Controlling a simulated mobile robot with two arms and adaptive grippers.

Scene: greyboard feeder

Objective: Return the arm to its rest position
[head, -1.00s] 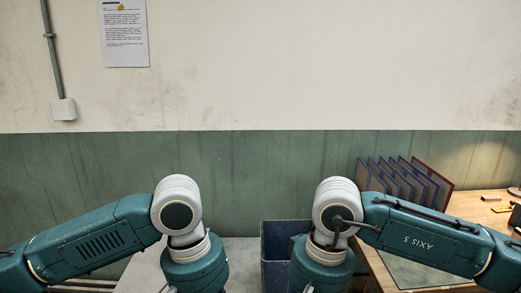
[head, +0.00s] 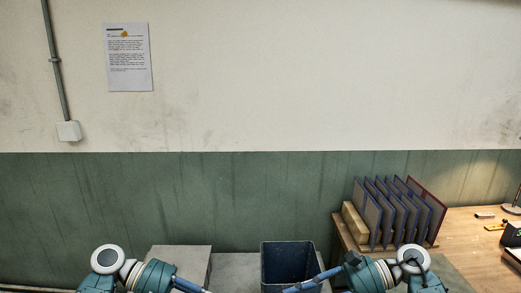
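My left arm (head: 108,260) shows at the bottom left, with its white joint and teal links low in the head view. My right arm (head: 412,260) shows at the bottom right in a similar pose. A slim blue part slopes inward and down from each arm toward the bottom edge. I cannot make out fingertips on either arm, and both grippers appear to be below the frame. Nothing held can be seen.
A dark blue open bin (head: 287,250) stands between the arms. A grey stack or block (head: 181,262) is left of it. A rack of upright blue-edged boards (head: 400,212) stands on the wooden table (head: 470,235) at right.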

